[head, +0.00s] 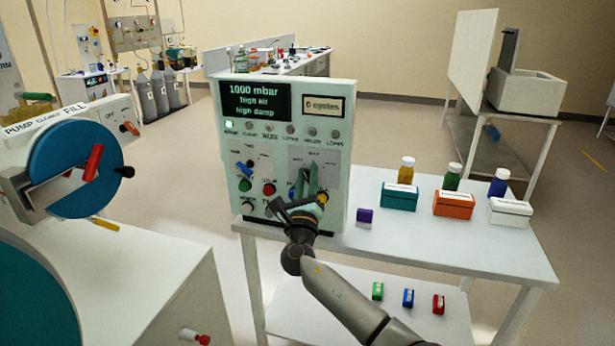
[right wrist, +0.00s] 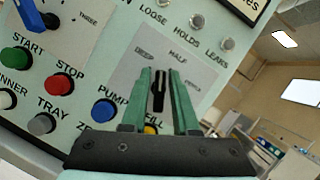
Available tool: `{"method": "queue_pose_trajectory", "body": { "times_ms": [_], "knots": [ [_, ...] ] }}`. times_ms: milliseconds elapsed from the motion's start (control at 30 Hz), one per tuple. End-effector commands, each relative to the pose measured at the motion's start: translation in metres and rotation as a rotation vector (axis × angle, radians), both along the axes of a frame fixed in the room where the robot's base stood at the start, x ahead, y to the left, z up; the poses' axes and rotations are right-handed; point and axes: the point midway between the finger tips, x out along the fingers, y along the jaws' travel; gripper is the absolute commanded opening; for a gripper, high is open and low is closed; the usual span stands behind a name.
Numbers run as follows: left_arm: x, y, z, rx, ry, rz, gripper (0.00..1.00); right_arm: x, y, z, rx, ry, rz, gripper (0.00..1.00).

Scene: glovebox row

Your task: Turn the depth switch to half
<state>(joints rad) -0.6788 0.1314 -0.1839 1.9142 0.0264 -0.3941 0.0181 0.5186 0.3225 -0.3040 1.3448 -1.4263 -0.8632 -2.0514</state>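The depth switch (right wrist: 158,92) is a black knob with a pale line, on a grey plate of the pale green control panel (head: 238,130). In the right wrist view its line points between the DEEP and HALF labels. My right gripper (head: 308,178) is at the panel, hiding most of the switch in the head view. In the right wrist view its green fingers (right wrist: 161,88) stand on either side of the knob, with narrow gaps showing, so it looks open around it. My left gripper is not in view.
Buttons surround the switch, including a blue one (right wrist: 105,111) and a yellow one (right wrist: 151,129) close to the fingers. Boxes and bottles stand on the table (head: 440,250) to the right. A white machine with a blue disc (head: 75,150) is at the left.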

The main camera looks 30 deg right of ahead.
Motion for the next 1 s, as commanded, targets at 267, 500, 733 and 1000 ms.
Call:
{"method": "queue_pose_trajectory", "body": {
  "times_ms": [267, 500, 733, 1000],
  "knots": [
    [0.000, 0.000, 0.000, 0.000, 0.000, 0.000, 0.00, 0.000, 0.000, 0.000, 0.000, 0.000, 0.000, 0.00],
    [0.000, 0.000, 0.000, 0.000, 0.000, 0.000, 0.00, 0.000, 0.000, 0.000, 0.000, 0.000, 0.000, 0.00],
    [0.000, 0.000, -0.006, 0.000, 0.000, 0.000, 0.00, 0.000, 0.000, -0.003, 0.015, -0.017, 0.001, 0.00],
    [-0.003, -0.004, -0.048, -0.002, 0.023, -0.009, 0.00, -0.002, -0.001, -0.006, 0.174, -0.206, 0.000, 0.00]
  ]
}}
